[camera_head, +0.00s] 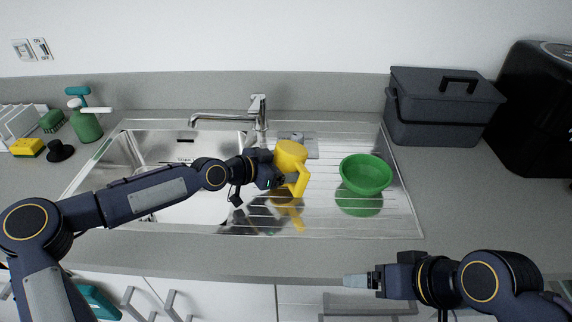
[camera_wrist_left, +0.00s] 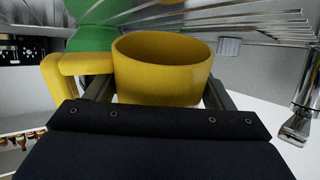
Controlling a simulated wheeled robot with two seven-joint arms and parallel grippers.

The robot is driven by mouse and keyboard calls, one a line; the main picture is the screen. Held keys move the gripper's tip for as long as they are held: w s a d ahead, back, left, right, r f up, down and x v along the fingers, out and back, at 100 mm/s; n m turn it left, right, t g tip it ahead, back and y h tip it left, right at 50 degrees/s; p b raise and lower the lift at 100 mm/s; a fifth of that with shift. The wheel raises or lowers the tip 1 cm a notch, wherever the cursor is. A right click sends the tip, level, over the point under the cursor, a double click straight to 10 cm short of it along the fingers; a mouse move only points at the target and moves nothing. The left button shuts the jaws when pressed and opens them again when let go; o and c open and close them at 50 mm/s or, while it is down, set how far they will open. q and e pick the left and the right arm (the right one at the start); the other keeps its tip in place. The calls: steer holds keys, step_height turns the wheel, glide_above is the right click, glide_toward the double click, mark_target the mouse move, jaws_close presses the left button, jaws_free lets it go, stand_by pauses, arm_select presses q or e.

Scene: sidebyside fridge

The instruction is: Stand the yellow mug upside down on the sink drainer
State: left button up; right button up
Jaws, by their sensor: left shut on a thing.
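The yellow mug (camera_head: 290,158) is upside down over the ribbed sink drainer (camera_head: 322,222), its closed base upward and its handle toward the front right. My left gripper (camera_head: 276,170) is shut on it from the left. In the left wrist view, which looks inverted, the mug (camera_wrist_left: 165,75) sits between the fingers (camera_wrist_left: 158,92) with its open rim facing the drainer. A yellow reflection shows in the steel below. The mug appears slightly above the drainer; the exact gap is hard to judge. My right gripper (camera_head: 358,281) is by the front counter edge; its finger opening is unclear.
A green bowl (camera_head: 366,173) stands on the drainer right of the mug. The tap (camera_head: 257,112) rises behind the sink, and the basin (camera_head: 165,150) lies left. A dark lidded box (camera_head: 440,110) stands back right. The drainer's front right is clear.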

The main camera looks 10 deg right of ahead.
arm_select(q)
steer(key=shift+f+b, duration=0.6)
steer(key=shift+b, duration=0.05)
steer(key=o, duration=1.2)
steer(key=shift+o, duration=0.2)
steer(key=shift+a, duration=0.1)
steer(key=b+v, duration=0.1)
steer(key=v, duration=0.6)
steer(key=shift+s+a+r, duration=0.1)
steer(key=shift+s+a, duration=0.1)
steer(key=shift+a, duration=0.1)
